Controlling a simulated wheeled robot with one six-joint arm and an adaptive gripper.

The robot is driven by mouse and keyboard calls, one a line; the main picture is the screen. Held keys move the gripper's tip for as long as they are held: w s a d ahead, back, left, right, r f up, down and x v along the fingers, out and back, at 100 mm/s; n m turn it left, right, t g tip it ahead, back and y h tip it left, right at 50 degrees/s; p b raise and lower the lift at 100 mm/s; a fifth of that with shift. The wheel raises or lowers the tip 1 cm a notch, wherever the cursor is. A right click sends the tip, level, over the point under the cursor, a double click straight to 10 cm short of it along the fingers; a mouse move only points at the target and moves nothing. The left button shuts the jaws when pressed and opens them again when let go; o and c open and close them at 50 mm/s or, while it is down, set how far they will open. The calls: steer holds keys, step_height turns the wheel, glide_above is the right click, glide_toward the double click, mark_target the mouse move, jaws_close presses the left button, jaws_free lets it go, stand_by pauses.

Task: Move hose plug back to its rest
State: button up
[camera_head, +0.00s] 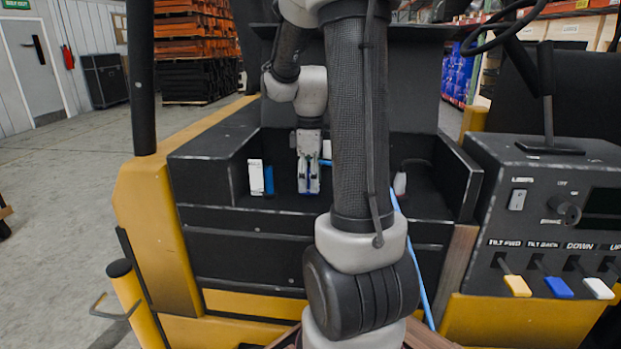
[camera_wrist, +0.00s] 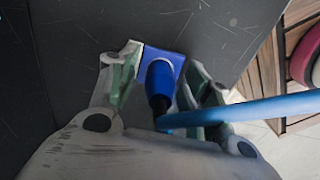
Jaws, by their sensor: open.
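The blue hose plug (camera_wrist: 158,82) is in the wrist view, a rounded blue body with a dark lower part and a flat blue piece (camera_wrist: 172,59) behind it. My gripper (camera_wrist: 162,72) has its jaws open, one finger on each side of the plug; whether either finger touches it is unclear. The blue hose (camera_wrist: 260,109) runs from near the plug to the right. In the head view my gripper (camera_head: 308,180) points down in the dark recess, and the hose (camera_head: 417,262) shows right of my arm. I cannot make out which part is the rest.
A white block (camera_head: 255,177) and a blue one (camera_head: 268,180) stand left of my gripper. A small pale object (camera_head: 400,183) stands at the recess's right. The recess has raised side walls. A lever console (camera_head: 548,225) is at the right.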

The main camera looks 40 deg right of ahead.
stand_by(0.3)
jaws_close()
steer(key=shift+r, duration=0.15)
steer(key=shift+r, duration=2.85)
steer(key=shift+r, duration=3.05)
